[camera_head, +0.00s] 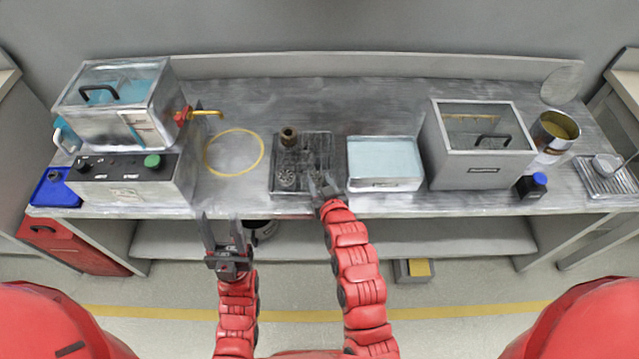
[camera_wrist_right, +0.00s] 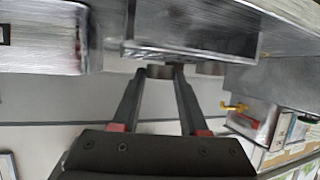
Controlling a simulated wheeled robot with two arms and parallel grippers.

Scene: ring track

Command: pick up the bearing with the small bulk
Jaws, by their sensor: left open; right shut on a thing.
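A dark tray (camera_head: 327,143) on the bench holds several bearing-like parts. A taller brown one (camera_head: 289,137) stands towards its back, and greyish ones (camera_head: 288,180) sit nearer the front. My right gripper (camera_head: 323,184) is at the tray's front right corner. In the right wrist view its fingers (camera_wrist_right: 160,76) are shut on a small brownish bearing (camera_wrist_right: 160,72), partly hidden by the fingertips. In the head view I cannot make out this held bearing. My left gripper (camera_head: 223,222) is open and empty, in front of the bench's front edge.
A box with a pale blue top (camera_head: 384,160) stands close right of the tray. A grey lidded basin (camera_head: 477,145) is further right. A yellow ring (camera_head: 234,152) marks clear bench left of the tray. A control box (camera_head: 135,180) stands at the left.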

